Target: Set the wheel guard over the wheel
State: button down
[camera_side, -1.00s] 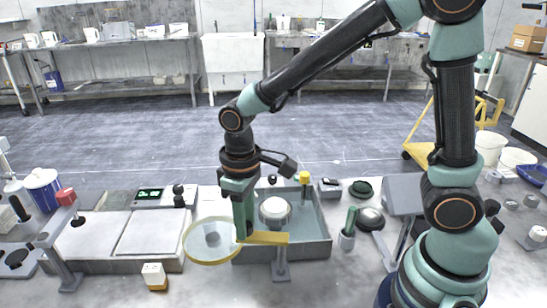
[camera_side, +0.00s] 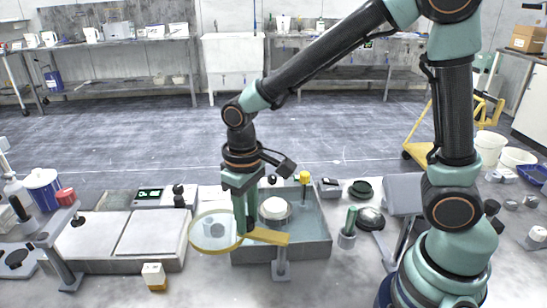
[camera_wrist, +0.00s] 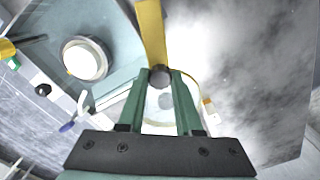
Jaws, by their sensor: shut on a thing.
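The wheel guard is a clear round shield with a yellow rim (camera_side: 216,250) on a flat yellow arm (camera_side: 268,237). The arm's right end meets a grey post (camera_side: 281,264) at the front of the grey basin. In the wrist view the yellow arm (camera_wrist: 151,32) runs up from a dark knob (camera_wrist: 160,76) between my fingers. My gripper (camera_side: 246,234) is shut on the guard where arm and shield meet. The wheel seems to be the round white-topped piece (camera_side: 274,208) in the basin (camera_side: 318,251), behind and right of the shield. It also shows in the wrist view (camera_wrist: 85,60).
Pale flat plates (camera_side: 152,233) lie in a tray to the left. A small white-and-amber bottle (camera_side: 154,275) stands in front. A yellow knob (camera_side: 305,178) rises at the basin's back. A green-handled tool (camera_side: 350,224) stands to the right.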

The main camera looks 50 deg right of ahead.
jog(key=s+d+m, duration=0.1)
jog(key=d+m, duration=0.7)
jog(key=m, duration=0.5)
jog(key=shift+s+m, duration=0.2)
jog(key=shift+m, duration=0.2)
jog(key=shift+r, duration=0.1)
jog(key=c, duration=0.6)
grip_release()
notch_tip(320, 180, up, 12)
jog(key=shift+r, duration=0.1)
